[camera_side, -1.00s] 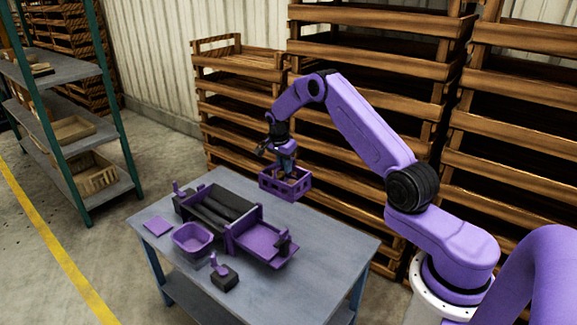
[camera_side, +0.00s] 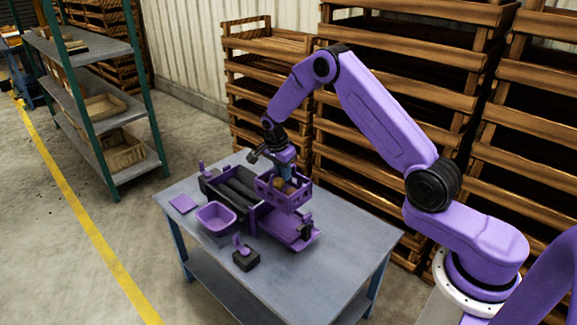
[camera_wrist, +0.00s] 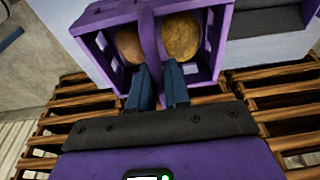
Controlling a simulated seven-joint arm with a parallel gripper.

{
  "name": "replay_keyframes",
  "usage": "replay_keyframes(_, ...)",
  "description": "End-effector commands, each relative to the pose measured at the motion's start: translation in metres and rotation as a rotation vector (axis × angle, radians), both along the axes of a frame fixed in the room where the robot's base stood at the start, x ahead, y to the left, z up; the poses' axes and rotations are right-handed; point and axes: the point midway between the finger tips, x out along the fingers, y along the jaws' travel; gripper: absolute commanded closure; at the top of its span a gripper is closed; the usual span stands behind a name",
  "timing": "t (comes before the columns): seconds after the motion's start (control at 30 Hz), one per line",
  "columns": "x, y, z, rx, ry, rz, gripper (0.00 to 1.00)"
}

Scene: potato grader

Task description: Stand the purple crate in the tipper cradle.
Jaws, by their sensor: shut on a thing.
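The purple crate (camera_side: 285,197) has slotted walls and brown potatoes inside. My gripper (camera_side: 286,173) is shut on the crate's central strip, and the crate looks upright. In the wrist view, the blue fingertips of my gripper (camera_wrist: 159,72) pinch that strip inside the crate (camera_wrist: 222,50), with a potato on each side. In the side view, the crate overlaps the near end of the grader and the upper part of the purple tray that looks like the tipper cradle (camera_side: 287,229). I cannot tell whether the crate touches it.
Dark rollers (camera_side: 232,190) lie left of the crate. A purple tub (camera_side: 216,217), a flat purple plate (camera_side: 183,204) and a black block with a purple lever (camera_side: 245,258) are on the grey table (camera_side: 345,235). The table's right side is clear. Wooden crates (camera_side: 262,75) stack behind.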

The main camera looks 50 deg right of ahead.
Motion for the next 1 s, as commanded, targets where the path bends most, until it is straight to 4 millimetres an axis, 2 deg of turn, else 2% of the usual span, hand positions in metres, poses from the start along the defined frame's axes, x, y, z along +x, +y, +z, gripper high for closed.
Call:
replay_keyframes(0.3, -0.001, -0.002, -0.033, 0.000, 0.003, -0.003, 1.00)
replay_keyframes(0.67, 0.000, -0.003, -0.056, 0.000, 0.002, -0.003, 1.00)
replay_keyframes(1.0, 0.000, -0.003, -0.087, 0.000, 0.002, -0.003, 1.00)
